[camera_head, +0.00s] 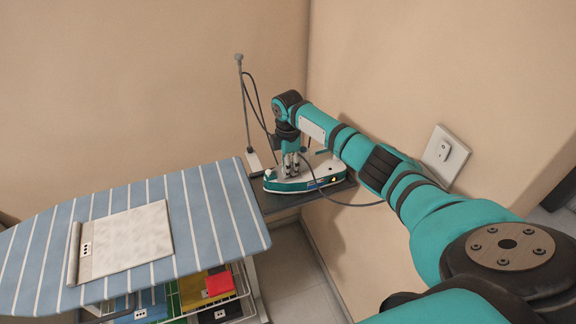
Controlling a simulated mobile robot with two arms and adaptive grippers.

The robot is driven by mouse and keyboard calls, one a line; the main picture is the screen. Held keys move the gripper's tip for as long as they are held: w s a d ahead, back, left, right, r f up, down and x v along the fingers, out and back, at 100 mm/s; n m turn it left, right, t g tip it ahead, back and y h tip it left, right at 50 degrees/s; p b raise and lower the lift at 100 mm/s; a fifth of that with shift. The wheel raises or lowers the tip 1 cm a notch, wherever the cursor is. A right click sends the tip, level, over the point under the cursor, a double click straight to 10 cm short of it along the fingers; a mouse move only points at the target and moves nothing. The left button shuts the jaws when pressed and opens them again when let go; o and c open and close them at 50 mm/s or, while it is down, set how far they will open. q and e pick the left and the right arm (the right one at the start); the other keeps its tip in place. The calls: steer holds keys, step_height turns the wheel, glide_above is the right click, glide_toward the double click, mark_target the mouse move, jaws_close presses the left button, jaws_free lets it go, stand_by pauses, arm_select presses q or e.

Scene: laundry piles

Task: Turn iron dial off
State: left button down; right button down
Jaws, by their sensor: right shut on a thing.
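The iron (308,178) is teal and white and rests on the dark shelf at the end of the ironing board, near the corner of the walls. My right gripper (290,172) points down onto the top of the iron, its fingers closed together on the dial area. The dial itself is hidden by the fingers, so its setting cannot be read. My left gripper is not in view.
The striped ironing board (215,215) holds a folded white cloth (130,240). A rack with folded coloured clothes (205,290) is below. A thin pole (242,100) carries the cord. A wall socket (445,155) is at right.

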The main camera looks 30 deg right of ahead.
stand_by(0.4)
steer(key=c, duration=1.3)
jaws_free()
steer(key=shift+o, duration=0.2)
step_height(320, 180, up, 12)
